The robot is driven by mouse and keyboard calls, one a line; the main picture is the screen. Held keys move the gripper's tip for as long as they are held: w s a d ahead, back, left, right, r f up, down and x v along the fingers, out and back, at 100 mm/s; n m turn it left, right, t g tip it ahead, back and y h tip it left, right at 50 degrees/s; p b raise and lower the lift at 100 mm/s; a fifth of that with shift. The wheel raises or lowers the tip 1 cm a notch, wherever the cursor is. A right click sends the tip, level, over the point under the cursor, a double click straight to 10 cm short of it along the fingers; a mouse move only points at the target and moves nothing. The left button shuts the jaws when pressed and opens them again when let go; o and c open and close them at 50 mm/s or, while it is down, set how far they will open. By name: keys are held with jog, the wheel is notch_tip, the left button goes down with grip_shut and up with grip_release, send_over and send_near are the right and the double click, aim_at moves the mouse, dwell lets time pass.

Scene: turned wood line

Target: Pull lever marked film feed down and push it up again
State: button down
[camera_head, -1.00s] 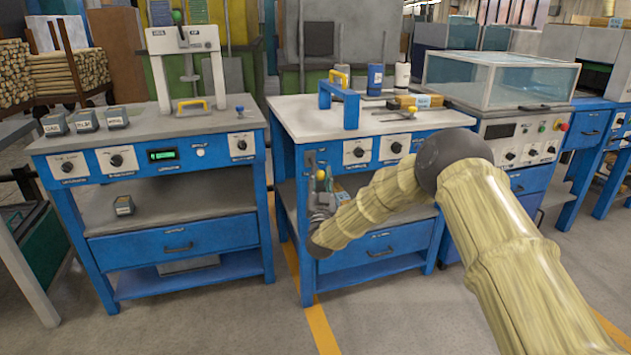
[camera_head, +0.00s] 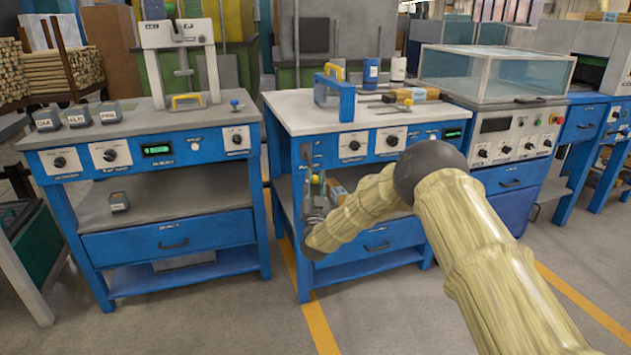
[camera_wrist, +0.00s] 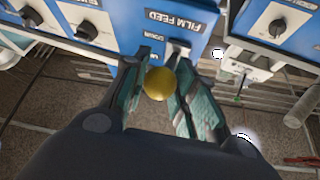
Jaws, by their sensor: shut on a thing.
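The lever marked film feed shows in the wrist view as a yellow ball knob (camera_wrist: 160,84) below a blue panel with a FILM FEED label (camera_wrist: 172,18). My gripper (camera_wrist: 163,72) has one finger on each side of the knob and is shut on it. In the head view, my gripper (camera_head: 315,197) is at the left front leg of the middle blue bench (camera_head: 285,112), below the bench top. The small knob (camera_head: 315,179) shows just above the fingers. The lever's shaft is mostly hidden, so its exact angle is hard to tell.
Dial panels (camera_head: 352,145) line the bench front, right of the lever. A blue drawer (camera_head: 375,243) lies behind my forearm. Another blue bench (camera_head: 55,148) stands to the left, across a floor gap. A glass-topped machine (camera_head: 510,125) stands to the right.

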jog(key=shift+f, duration=0.1)
jog(key=c, duration=1.3)
grip_release()
jog(key=shift+c, duration=0.2)
jog(key=shift+o, duration=1.2)
jog(key=shift+w+a+f, duration=0.1)
jog(key=shift+w+f, duration=0.05)
jog(key=shift+f, duration=0.05)
jog(key=shift+r, duration=0.2)
jog(key=shift+f, duration=0.1)
jog(key=v, duration=1.2)
